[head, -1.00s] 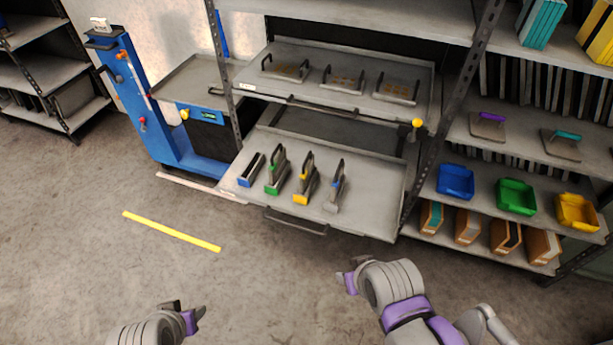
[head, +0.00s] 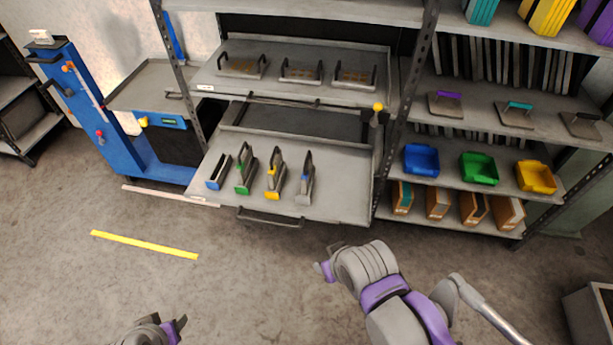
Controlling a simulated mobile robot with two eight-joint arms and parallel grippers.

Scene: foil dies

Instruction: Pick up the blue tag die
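Several dies stand in a row on the pulled-out tray (head: 345,200). The leftmost is a low die with a blue front (head: 217,172). To its right are a taller green-tagged die (head: 245,170), a yellow-tagged die (head: 275,175) and a grey die with a small blue mark (head: 305,180). Two show blue, and I cannot tell which bears the blue tag. My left gripper (head: 174,325) is at the bottom edge, partly cut off. My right gripper (head: 326,264) is in front of the tray, to its lower right. Both are apart from the dies; their finger openings are unclear.
An upper tray (head: 300,92) holds several handled plates. A blue lift cart (head: 90,110) stands left. Blue (head: 421,159), green (head: 479,168) and yellow (head: 536,177) bins sit on the right shelf. The floor before the tray is clear, with a yellow strip (head: 145,245).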

